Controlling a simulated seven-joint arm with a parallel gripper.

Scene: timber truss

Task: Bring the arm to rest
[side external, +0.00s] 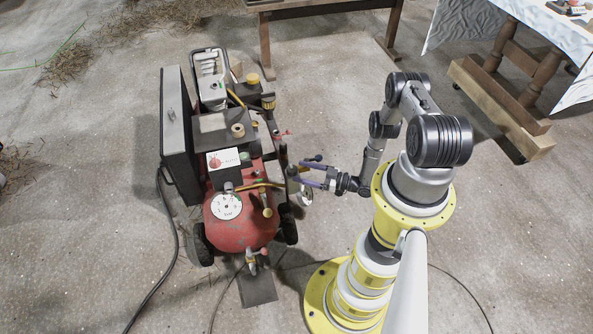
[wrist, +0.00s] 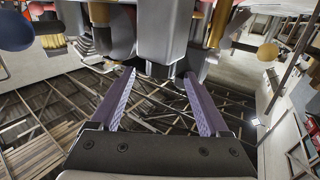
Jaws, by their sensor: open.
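My gripper (side external: 314,172) reaches left from my arm toward the right side of a red air compressor (side external: 240,228). In the wrist view my gripper (wrist: 158,75) shows two purple fingers spread apart, with nothing seen between them. Beyond the fingertips hangs a grey metal block (wrist: 162,30), part of the machinery close ahead. Whether the fingertips touch any fitting of the compressor cannot be told.
A dark flat panel (side external: 180,130) stands at the compressor's left. A black cable (side external: 163,270) runs over the concrete floor. A wooden trestle (side external: 505,105) stands at upper right and a wooden bench (side external: 320,10) at the back. Floor between them is clear.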

